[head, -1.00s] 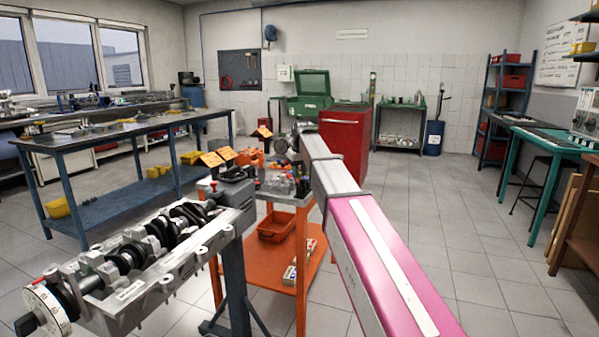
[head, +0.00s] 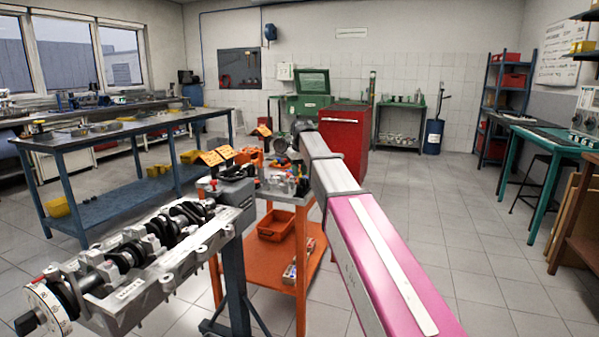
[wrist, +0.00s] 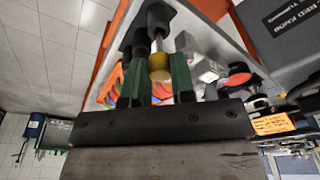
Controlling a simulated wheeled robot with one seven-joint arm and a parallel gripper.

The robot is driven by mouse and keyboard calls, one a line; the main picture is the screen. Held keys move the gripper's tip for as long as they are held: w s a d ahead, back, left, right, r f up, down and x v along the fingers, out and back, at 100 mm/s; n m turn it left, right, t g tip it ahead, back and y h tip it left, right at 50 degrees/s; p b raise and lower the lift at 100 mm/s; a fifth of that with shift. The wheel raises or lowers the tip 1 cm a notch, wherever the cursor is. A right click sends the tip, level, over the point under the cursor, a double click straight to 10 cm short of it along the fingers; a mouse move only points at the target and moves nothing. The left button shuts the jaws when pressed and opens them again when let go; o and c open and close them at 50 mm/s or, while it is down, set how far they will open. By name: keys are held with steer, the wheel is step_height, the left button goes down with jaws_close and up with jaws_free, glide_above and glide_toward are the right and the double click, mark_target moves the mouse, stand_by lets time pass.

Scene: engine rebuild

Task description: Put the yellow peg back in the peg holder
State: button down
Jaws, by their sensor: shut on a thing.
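The yellow peg (wrist: 160,68) shows in the wrist view as a rounded yellow end between the two green fingers of my gripper (wrist: 159,78). My gripper is shut on it. A short metal shaft and a black part (wrist: 158,20) line up just beyond the yellow end; I cannot tell whether they touch it. Small coloured items lie behind and beside the fingers. In the head view my arm hides much of the gripper, above the orange cart's top. I cannot clearly make out the peg holder among the small items (head: 285,184) there.
The orange cart (head: 265,258) has a bin on its lower shelf. An engine block with a crankshaft (head: 150,255) stands close at the left. A red cabinet (head: 343,145) and a blue-framed bench (head: 110,138) stand behind.

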mark_target(300, 177)
steer(key=shift+f, duration=2.1)
stand_by(1.1)
steer(key=c, duration=1.2)
jaws_free()
steer(key=shift+r, duration=1.5)
steer(key=o, duration=0.6)
steer(key=shift+c, duration=0.2)
step_height(300, 177, up, 11)
steer(key=s, duration=0.1)
steer(key=shift+s+d+f, duration=0.15)
steer(key=shift+s+d, duration=0.1)
steer(key=shift+d, duration=0.1)
